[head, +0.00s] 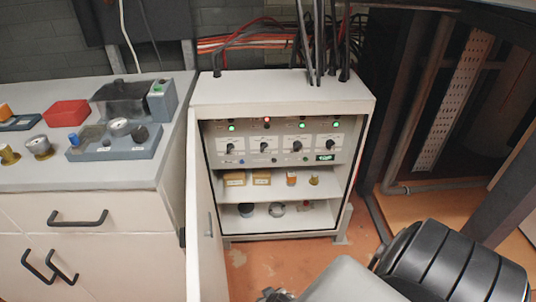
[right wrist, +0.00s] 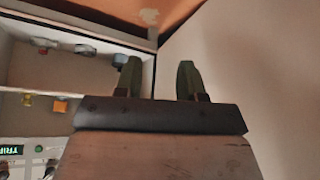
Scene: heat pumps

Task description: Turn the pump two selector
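The open cabinet (head: 285,92) holds a control panel (head: 247,141) with a row of several dark selector knobs. The second knob from the left (head: 263,147) may be pump two's selector; its label is too small to read. Its pointer looks slightly tilted. A red lamp (head: 267,120) sits above it, and the other lamps in the row are green. My right gripper (right wrist: 160,68) is open and empty, its two green fingers apart. In the right wrist view, the panel's lit display (right wrist: 12,150) shows upside down at the lower left. My left gripper is out of view.
Below the panel, shelves hold small boxes (head: 261,178) and jars. The cabinet door (head: 205,225) stands open at the left, toward me. Drawers and a worktop (head: 172,172) with devices are further left. Thick cables (head: 318,50) rise from the cabinet top.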

